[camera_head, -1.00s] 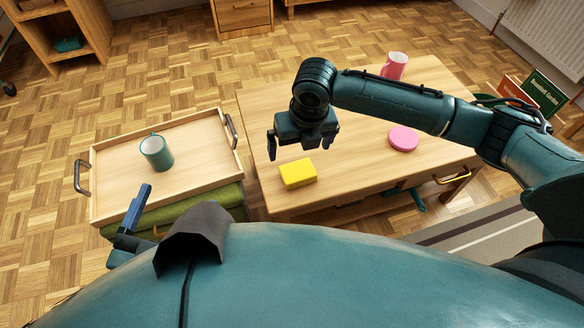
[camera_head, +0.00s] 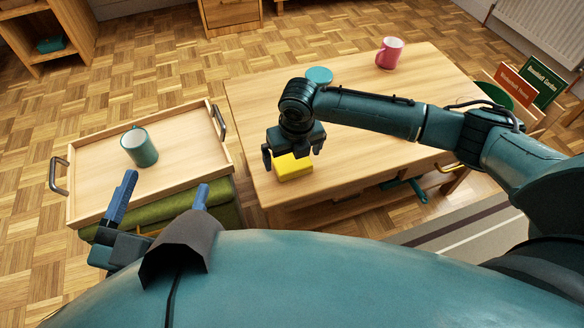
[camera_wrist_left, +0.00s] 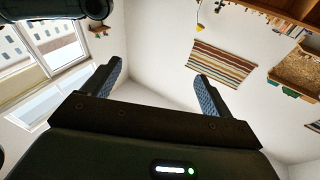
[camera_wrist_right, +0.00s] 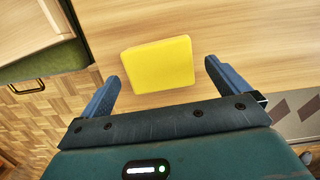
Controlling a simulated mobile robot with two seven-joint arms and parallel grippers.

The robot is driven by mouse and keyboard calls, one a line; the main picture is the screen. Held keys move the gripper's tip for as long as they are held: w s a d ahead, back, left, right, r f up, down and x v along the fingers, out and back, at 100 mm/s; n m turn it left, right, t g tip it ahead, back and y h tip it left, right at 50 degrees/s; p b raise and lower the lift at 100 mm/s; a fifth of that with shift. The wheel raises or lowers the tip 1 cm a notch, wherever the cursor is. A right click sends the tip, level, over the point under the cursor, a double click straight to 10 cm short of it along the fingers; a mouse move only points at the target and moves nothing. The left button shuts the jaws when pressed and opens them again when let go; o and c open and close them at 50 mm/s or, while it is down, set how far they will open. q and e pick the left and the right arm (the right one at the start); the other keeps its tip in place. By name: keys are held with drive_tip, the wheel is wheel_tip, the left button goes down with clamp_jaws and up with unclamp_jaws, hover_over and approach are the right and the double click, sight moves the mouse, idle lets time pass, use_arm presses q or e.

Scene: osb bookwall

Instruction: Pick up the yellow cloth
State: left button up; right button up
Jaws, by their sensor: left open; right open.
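The yellow cloth (camera_head: 294,169) looks like a thick, folded square and lies on the wooden table (camera_head: 375,178) near its left front edge. In the right wrist view the cloth (camera_wrist_right: 158,65) shows whole, ahead of and between the fingers. My right gripper (camera_head: 292,154) is open and empty, pointing down above the cloth and hiding its far part in the head view. I cannot tell the exact height between them.
A wooden tray (camera_head: 190,158) with dark handles holds a teal mug (camera_head: 140,147), on a green ottoman (camera_head: 225,206) left of the table. A pink mug (camera_head: 389,53) and a teal disc (camera_head: 319,75) are at the table's back. Books (camera_head: 543,85) stand at the right.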

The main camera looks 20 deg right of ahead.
sight(292, 161)
drive_tip(key=shift+w+f, duration=0.1)
drive_tip(key=shift+f, duration=0.65)
drive_tip(key=c, duration=0.9)
drive_tip(key=shift+r, duration=0.2)
use_arm(q)
drive_tip(key=m+p, duration=0.1)
drive_tip(key=p, duration=0.3)
drive_tip(key=shift+s+a+r+y, duration=0.1)
drive_tip(key=shift+a+r+y, duration=0.2)
drive_tip(key=shift+a+r, duration=0.05)
use_arm(e)
wheel_tip(292, 161, up, 10)
drive_tip(key=shift+f, duration=0.15)
